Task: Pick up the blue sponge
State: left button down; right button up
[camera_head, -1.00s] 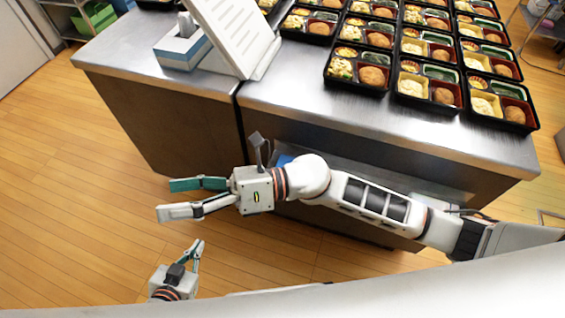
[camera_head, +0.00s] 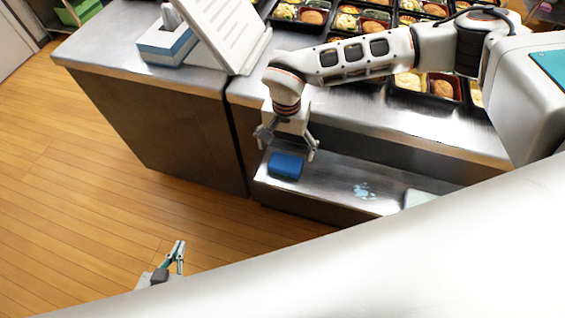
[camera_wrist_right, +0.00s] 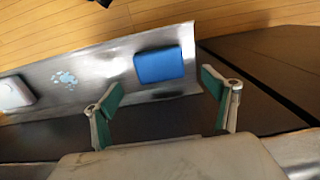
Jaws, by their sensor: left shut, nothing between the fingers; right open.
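The blue sponge (camera_head: 285,165) lies on the lower metal shelf, near its left end. It also shows in the right wrist view (camera_wrist_right: 165,65), ahead of the fingers and not between them. My right gripper (camera_head: 287,146) is open, pointing down above the sponge, with a finger to each side in the head view; its open green-lined fingers show in the right wrist view (camera_wrist_right: 163,102). My left gripper (camera_head: 179,257) is shut and empty over the floor at the lower left.
The lower shelf (camera_head: 325,183) sticks out below the steel counter (camera_head: 365,135). A pale wet-looking patch (camera_head: 364,191) and a whitish item (camera_head: 418,198) lie further right on it. Bento trays (camera_head: 440,88), a white stand (camera_head: 222,32) and a tissue box (camera_head: 167,44) stand on the counter.

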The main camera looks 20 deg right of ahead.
aim_at(286, 162)
notch_tip(286, 162, down, 8)
jog(key=shift+s+r, duration=0.1)
jog(key=shift+r, duration=0.15)
jog(key=c, duration=1)
